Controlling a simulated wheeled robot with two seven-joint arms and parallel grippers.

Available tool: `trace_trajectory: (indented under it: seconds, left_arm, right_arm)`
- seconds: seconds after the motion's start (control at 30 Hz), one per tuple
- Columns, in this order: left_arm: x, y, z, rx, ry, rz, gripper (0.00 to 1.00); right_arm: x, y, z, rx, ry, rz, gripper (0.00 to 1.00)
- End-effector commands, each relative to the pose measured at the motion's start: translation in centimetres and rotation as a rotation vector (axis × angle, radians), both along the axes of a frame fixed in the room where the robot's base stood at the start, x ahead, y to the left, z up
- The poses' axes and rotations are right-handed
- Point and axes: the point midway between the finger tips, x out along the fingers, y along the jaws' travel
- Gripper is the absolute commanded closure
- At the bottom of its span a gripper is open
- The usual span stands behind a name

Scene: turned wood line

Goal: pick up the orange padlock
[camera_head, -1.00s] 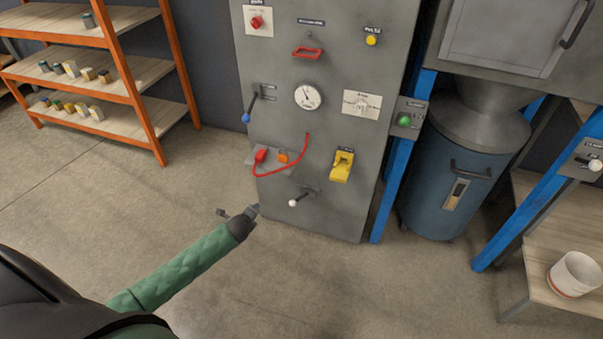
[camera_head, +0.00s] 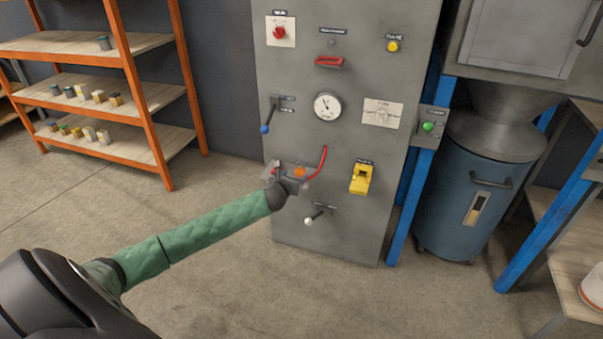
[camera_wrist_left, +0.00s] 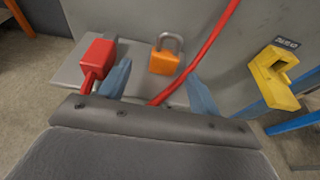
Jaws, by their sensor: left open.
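The orange padlock (camera_wrist_left: 164,62) with a grey shackle stands on a small grey shelf (camera_wrist_left: 80,76) on the panel's front. In the head view the padlock (camera_head: 300,172) shows just beyond my left gripper (camera_head: 287,178). In the left wrist view my left gripper (camera_wrist_left: 159,88) is open and empty. Its two blue-grey fingers point at the shelf, with the padlock ahead and between their lines, apart from both. My right gripper is not in view.
A red block (camera_wrist_left: 97,55) with a red cable (camera_wrist_left: 205,50) stands left of the padlock; the cable runs between the fingers. A white-knobbed lever (camera_head: 310,220) is below, and a blue-knobbed lever (camera_head: 265,127) above left.

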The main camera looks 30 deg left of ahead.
Motion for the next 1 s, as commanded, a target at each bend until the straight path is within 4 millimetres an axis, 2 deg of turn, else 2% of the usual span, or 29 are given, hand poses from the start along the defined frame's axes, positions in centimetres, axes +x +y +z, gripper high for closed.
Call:
trace_trajectory:
  seconds: [0.33, 0.67, 0.73, 0.93, 1.0]
  left_arm:
    - [4.1, 0.3, -0.9, -0.004, 0.001, 0.002, 0.36]
    - [4.8, 0.4, -1.1, -0.001, 0.001, 0.000, 0.36]
    - [4.8, 0.4, -1.1, -0.001, 0.002, 0.000, 0.44]
    - [4.7, 0.5, -1.1, -0.001, 0.002, 0.000, 0.83]
    - [4.8, 0.5, -1.1, -0.001, 0.001, 0.000, 0.87]
  right_arm:
    - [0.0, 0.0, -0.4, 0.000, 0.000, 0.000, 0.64]
    - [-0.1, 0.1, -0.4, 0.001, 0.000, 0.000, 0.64]
    - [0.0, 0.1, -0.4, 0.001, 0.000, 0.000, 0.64]
    - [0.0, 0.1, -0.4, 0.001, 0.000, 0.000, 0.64]
    - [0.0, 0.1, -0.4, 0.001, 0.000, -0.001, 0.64]
